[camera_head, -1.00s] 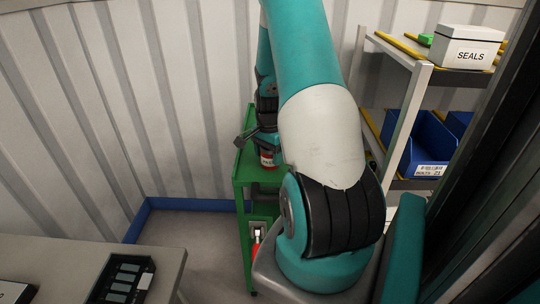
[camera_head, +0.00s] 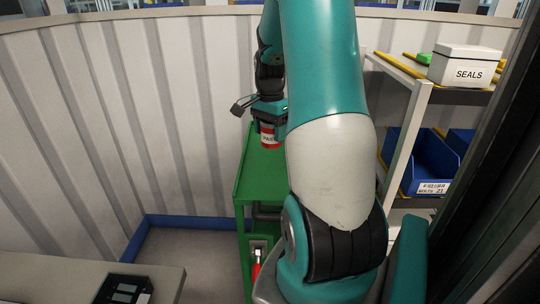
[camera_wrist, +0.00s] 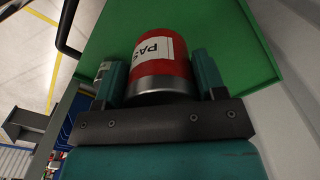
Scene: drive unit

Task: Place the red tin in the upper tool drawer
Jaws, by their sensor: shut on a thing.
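The red tin (camera_head: 267,138) has a white label and a grey metal end. It is between the fingers of my gripper (camera_head: 268,122) in the head view. In the wrist view the tin (camera_wrist: 165,55) sits between the two teal fingers of my gripper (camera_wrist: 160,80), which is shut on it. The tin is over the green top of a cart (camera_head: 258,180). I cannot tell whether the tin touches that top. My arm hides the right part of the cart. No tool drawer can be made out.
A shelf at right holds a white SEALS box (camera_head: 465,66) and blue bins (camera_head: 425,165). A grey table (camera_head: 60,280) with a black tray (camera_head: 122,290) is at lower left. A ribbed wall (camera_head: 130,110) stands behind the cart. Bare floor lies between table and cart.

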